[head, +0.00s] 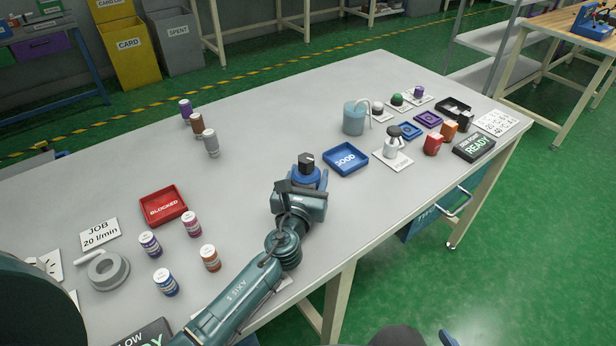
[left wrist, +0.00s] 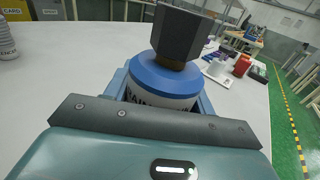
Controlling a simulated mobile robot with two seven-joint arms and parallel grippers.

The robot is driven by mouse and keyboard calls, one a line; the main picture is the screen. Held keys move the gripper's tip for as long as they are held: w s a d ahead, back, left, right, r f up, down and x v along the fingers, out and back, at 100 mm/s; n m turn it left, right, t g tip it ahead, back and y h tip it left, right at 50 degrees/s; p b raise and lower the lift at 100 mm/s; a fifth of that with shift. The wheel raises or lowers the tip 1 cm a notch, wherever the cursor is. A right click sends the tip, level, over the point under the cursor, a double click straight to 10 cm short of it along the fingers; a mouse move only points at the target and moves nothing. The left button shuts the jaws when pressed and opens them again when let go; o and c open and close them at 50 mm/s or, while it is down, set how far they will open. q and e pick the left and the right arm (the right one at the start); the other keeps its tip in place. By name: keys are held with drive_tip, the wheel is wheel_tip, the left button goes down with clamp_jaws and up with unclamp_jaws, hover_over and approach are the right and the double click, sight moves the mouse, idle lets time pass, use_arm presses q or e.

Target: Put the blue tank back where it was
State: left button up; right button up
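The blue tank (head: 306,174) is a small white-bodied container with a blue top and a dark hexagonal piece on it. It sits at the tip of my left gripper (head: 303,186), left of the blue GOOD tray. In the left wrist view the tank (left wrist: 165,80) stands between the two fingers (left wrist: 163,105), which look closed on its sides. Its lower part is hidden by the gripper, so I cannot tell whether it touches the table. My right gripper is not in view. A white device with a dark top (head: 391,142) stands on a white card to the right.
The blue GOOD tray (head: 346,171) lies close right of the gripper. A grey-blue jug (head: 354,118) and capped tanks on cards (head: 398,101) stand farther right. A red BLOCKED tray (head: 163,219) and several small bottles (head: 191,224) are left. The table's middle (head: 265,140) is clear.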

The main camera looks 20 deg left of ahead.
use_arm(q)
drive_tip(key=o, duration=0.4)
drive_tip(key=shift+r, duration=0.15)
drive_tip(key=s, duration=1.2)
drive_tip(key=shift+d, duration=0.3)
